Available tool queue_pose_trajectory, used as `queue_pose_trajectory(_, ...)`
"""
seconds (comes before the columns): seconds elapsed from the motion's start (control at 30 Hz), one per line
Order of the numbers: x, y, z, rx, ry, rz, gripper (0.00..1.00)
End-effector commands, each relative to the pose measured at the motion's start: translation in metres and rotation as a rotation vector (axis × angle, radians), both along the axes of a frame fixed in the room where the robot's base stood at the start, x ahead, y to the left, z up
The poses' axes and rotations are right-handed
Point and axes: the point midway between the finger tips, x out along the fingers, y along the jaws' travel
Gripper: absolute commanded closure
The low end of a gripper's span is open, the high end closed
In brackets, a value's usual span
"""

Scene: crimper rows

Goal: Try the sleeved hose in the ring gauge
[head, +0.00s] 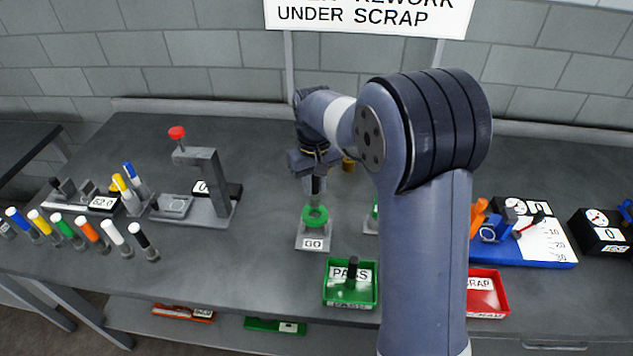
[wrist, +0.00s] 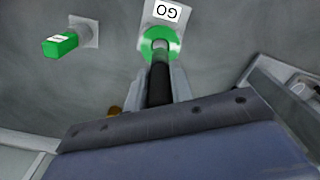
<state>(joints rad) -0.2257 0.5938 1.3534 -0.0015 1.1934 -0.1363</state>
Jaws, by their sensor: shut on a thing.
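My gripper (head: 315,172) is shut on the black sleeved hose (head: 316,187) and holds it upright, pointing down. That end is at the green ring gauge (head: 315,217), which stands on a grey plate with a GO label. The ring also shows in the wrist view (wrist: 147,45), with the hose end over its opening. I cannot tell how far the end is inside. A second green gauge (wrist: 62,45) stands beside it, mostly hidden by my arm in the head view.
A green PASS tray (head: 338,298) with a dark piece upright in it is in front of the gauge. A red SCRAP tray (head: 488,293) is right. A press with a red knob (head: 200,180) and several coloured hoses (head: 90,233) stand left. A blue fixture (head: 540,245) lies right.

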Motion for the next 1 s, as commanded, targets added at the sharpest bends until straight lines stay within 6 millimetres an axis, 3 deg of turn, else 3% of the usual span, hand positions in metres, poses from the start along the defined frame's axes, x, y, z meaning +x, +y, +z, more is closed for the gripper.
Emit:
queue_pose_trajectory(0.2,0.000,0.000,-0.015,0.000,-0.001,0.000,1.00)
queue_pose_trajectory(1.0,0.000,0.000,-0.022,0.000,0.000,0.000,1.00)
